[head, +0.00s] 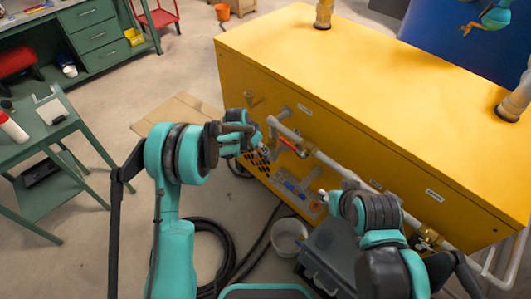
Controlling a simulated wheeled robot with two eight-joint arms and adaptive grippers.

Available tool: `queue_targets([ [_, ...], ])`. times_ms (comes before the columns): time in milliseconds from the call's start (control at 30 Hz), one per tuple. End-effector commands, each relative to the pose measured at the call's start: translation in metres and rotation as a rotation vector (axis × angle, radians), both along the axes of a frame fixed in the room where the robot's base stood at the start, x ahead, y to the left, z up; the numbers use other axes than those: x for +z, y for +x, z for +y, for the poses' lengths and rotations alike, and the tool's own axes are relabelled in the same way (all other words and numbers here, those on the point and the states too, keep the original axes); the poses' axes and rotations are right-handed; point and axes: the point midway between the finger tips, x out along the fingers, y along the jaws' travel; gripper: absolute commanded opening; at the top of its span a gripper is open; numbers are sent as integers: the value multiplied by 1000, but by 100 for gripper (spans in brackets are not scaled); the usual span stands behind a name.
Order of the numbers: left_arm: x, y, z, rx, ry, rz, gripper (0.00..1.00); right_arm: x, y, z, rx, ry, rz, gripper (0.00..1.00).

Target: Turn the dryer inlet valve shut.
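A large yellow cabinet (370,70) fills the right side of the head view, with grey pipework (335,164) along its near side. A valve with a red lever (288,144) sits on this pipe, near its left end. Brass fittings (428,238) show at the right end. The labels are too small to read, so I cannot tell which is the dryer inlet valve. My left gripper (250,134) is left of the red lever, apart from it in the picture. My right gripper (325,197) is low in front of the cabinet, mostly hidden by its wrist. Neither opening shows clearly.
A white bucket (289,236), a grey bin (332,258) and a coiled black hose (205,250) are on the floor below the pipe. Cardboard (178,110) lies left of the cabinet. A green table (55,132) stands at left. Open floor lies between.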

Motion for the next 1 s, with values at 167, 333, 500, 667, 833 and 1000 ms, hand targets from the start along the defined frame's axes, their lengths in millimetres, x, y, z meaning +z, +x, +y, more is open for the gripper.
queue_targets([
  [167, -19, 5, -6, -20, 0, 3, 35, -1, 0, 0, 0, 0, 0, 40],
  [333, -44, 11, -13, -21, 1, 4, 35, -11, 0, 0, 0, 0, 0, 40],
  [500, -69, 19, -20, -20, 0, 4, 35, -20, 0, 0, 0, 0, 0, 40],
  [667, -82, 23, -24, -19, 1, 3, 35, -25, 0, 0, 0, 0, 0, 40],
  [833, -84, 24, -25, -19, 1, 3, 35, -25, 0, 0, 0, 0, 0, 40],
  [1000, -83, 24, -25, -19, 1, 3, 30, -24, 0, 0, 0, 0, 0, 40],
])
